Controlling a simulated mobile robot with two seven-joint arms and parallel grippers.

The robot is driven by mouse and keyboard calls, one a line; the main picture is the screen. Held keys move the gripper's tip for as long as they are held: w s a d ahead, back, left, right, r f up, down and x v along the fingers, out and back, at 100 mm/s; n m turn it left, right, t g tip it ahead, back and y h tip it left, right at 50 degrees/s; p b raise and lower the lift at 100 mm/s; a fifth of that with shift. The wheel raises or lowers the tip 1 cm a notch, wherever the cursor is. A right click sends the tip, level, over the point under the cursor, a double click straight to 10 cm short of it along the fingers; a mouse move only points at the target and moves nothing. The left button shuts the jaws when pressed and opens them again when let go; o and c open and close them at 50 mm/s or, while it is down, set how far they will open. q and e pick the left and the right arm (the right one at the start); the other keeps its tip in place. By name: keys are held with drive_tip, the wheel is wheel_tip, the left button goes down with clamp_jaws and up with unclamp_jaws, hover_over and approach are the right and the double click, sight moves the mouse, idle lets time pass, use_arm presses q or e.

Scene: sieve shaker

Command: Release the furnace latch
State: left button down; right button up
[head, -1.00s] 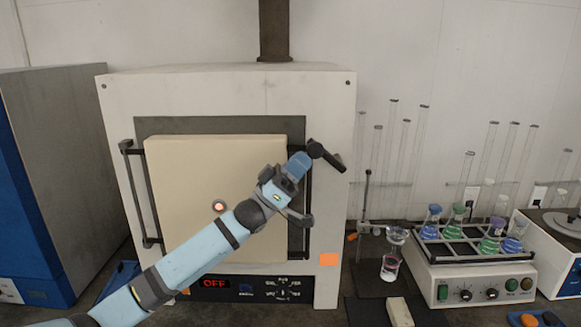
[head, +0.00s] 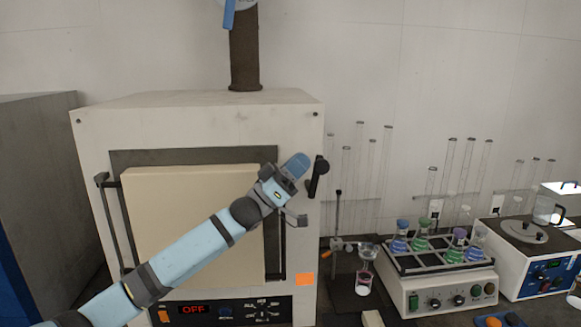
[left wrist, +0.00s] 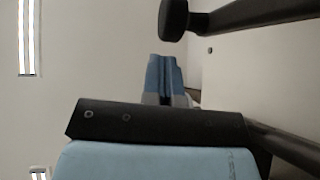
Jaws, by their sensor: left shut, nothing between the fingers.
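The furnace (head: 200,112) is a white box with a cream door (head: 185,215). Its black latch handle (head: 318,177) is at the upper right of the front and stands nearly upright. It also shows as a dark bar with a round knob in the left wrist view (left wrist: 255,14). My left gripper (head: 297,165) is just left of the handle in the head view, its blue fingers shut and empty. In the left wrist view the shut fingers (left wrist: 166,75) are below the knob with a gap in the picture. My right gripper is not in view.
A shaker with several colored flasks (head: 440,285) and a stand with a glass funnel (head: 365,252) are right of the furnace. A grey cabinet (head: 40,180) is at the left. The display (head: 194,309) reads OFF.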

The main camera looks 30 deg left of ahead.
use_arm(q)
drive_tip(key=shift+w+d+r, duration=0.2)
drive_tip(key=shift+w+d, duration=0.15)
drive_tip(key=shift+d, duration=0.2)
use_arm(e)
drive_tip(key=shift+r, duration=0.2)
use_arm(q)
drive_tip(key=shift+d, duration=0.1)
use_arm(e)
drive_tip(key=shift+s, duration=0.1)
use_arm(q)
drive_tip(key=shift+r, duration=0.15)
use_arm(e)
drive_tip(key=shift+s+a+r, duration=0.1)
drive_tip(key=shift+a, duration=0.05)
